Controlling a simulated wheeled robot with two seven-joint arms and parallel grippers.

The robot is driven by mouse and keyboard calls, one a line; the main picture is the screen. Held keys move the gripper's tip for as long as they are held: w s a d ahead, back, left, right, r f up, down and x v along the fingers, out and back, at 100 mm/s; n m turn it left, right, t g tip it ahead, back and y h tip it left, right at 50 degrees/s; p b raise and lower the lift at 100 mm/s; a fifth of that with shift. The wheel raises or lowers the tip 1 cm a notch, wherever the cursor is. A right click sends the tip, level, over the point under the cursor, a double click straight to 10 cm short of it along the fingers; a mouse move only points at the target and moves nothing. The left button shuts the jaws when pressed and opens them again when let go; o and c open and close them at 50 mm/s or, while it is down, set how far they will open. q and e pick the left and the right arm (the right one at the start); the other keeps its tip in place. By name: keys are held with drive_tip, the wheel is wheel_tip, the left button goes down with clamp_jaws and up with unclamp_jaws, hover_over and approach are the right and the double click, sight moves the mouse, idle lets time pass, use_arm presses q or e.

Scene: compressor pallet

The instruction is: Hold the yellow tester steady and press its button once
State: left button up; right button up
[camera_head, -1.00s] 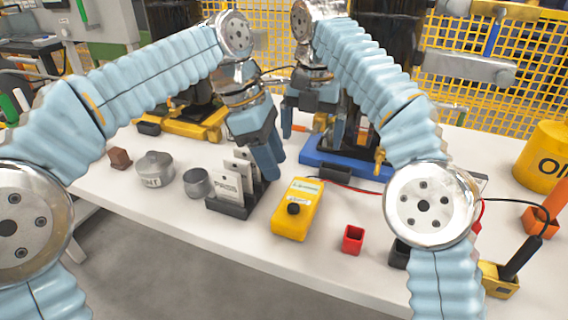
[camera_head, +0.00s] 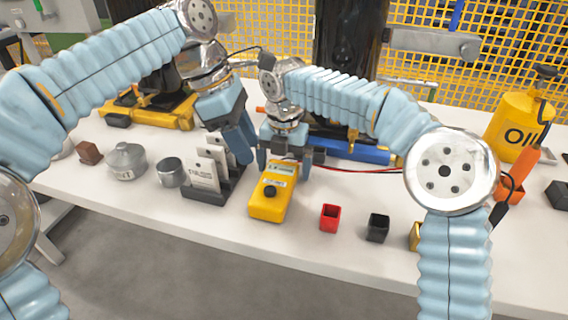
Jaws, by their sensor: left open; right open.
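The yellow tester (camera_head: 265,207) lies on the white table near its front edge, with a round black button (camera_head: 270,192) on its top face and a pale label at its far end. My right gripper (camera_head: 284,163) is open at the tester's far end, one finger to each side of it. I cannot tell whether the fingers touch it. The button is uncovered.
Left of the tester stand a dark card rack (camera_head: 215,192), a small metal cup (camera_head: 171,173) and a lidded tin (camera_head: 127,162). A yellow oil can (camera_head: 518,125) stands at the far right.

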drive_tip(key=c, duration=1.1)
use_arm(q)
clamp_jaws()
use_arm(e)
drive_tip(key=shift+c, duration=0.4)
idle(0.7)
